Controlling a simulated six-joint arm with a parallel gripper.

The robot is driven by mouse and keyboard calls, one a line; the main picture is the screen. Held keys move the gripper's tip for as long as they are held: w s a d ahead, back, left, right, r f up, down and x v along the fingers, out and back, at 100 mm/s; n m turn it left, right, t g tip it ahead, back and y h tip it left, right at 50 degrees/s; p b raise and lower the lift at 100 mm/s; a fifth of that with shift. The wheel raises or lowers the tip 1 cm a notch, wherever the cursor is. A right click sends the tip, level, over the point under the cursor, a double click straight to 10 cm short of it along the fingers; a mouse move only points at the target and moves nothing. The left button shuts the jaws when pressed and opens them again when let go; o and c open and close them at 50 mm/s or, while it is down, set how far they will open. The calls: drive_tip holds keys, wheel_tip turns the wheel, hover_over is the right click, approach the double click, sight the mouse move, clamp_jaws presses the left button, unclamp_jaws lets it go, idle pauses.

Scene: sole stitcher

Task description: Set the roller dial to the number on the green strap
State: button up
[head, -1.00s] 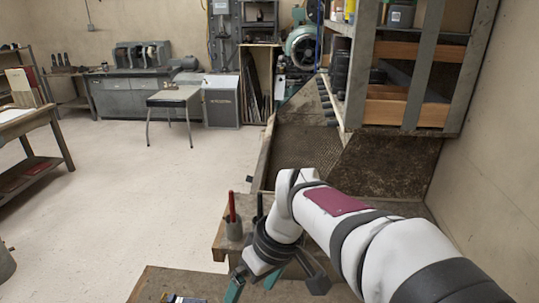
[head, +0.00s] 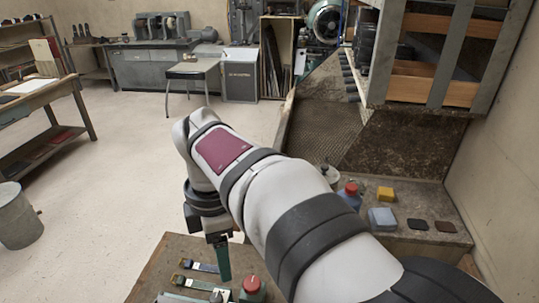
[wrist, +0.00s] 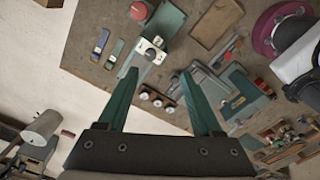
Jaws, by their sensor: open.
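My gripper (wrist: 160,85) is open and empty, its two teal fingers spread above the bench. In the head view one teal finger of my gripper (head: 223,262) shows, hanging near the straps on the near bench. A green strap (wrist: 116,52) lies flat beside a blue strap (wrist: 100,42); two straps (head: 200,266) also lie near the bench edge in the head view. A green device (wrist: 168,22) with a pale front and a small knob (wrist: 157,41) stands right of them. I cannot tell which part is the roller dial. No number is readable.
A wooden tray (wrist: 214,22) and a green case (wrist: 243,93) lie farther right in the wrist view. A red-topped bottle (head: 349,195) and a yellow block (head: 385,194) stand right of my arm. Open floor (head: 110,190) lies left.

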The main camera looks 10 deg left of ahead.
sight(216, 298)
drive_tip(key=a+f+n, duration=0.1)
drive_tip(key=f, duration=0.4)
drive_tip(key=a+f+n, duration=0.1)
drive_tip(key=f, duration=0.5)
drive_tip(key=a+f+n, duration=0.1)
drive_tip(key=f, duration=0.4)
drive_tip(key=shift+w+a+f, duration=0.15)
drive_tip(key=shift+w, duration=0.05)
drive_tip(key=shift+c, duration=0.4)
clamp_jaws()
